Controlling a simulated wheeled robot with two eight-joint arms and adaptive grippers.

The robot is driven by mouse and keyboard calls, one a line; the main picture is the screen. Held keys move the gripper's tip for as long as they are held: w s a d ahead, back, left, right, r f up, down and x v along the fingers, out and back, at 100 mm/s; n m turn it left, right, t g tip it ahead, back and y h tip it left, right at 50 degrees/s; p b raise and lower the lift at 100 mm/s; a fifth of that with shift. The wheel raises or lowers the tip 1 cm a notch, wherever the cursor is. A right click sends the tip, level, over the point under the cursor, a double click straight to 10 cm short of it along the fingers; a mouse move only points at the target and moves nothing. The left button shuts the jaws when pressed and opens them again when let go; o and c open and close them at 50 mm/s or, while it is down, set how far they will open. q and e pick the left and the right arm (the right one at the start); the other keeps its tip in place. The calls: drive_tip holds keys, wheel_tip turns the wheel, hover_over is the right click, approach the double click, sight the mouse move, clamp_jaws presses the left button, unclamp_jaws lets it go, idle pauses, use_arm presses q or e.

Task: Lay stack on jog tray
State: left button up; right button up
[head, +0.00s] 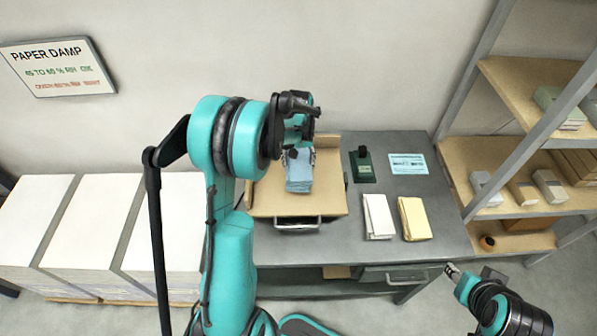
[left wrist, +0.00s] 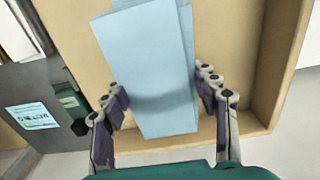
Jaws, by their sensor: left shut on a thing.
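A light blue stack of paper (head: 298,182) is between the fingers of my left gripper (head: 300,155) in the head view. In the left wrist view the stack (left wrist: 150,60) fills the space between the two dark finger pads of the gripper (left wrist: 160,95), which is shut on it. The tan wooden jog tray (head: 265,200) is below the stack on the grey bench; the tray (left wrist: 240,60) also shows behind it in the wrist view. I cannot tell whether the stack touches the tray. My right gripper (head: 452,271) is at the lower right, away from the stack; its jaws are unclear.
A white stack (head: 378,216) and a cream stack (head: 414,219) lie on the bench right of the tray. A dark green device (head: 362,168) and a blue card (head: 408,164) are behind them. Shelving (head: 520,150) stands right; tall white paper piles (head: 95,225) stand left.

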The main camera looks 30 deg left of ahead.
use_arm(q)
wheel_tip(320, 180, down, 4)
drive_tip(key=shift+f+b, duration=0.1)
drive_tip(key=shift+b, duration=0.4)
drive_tip(key=o, duration=1.5)
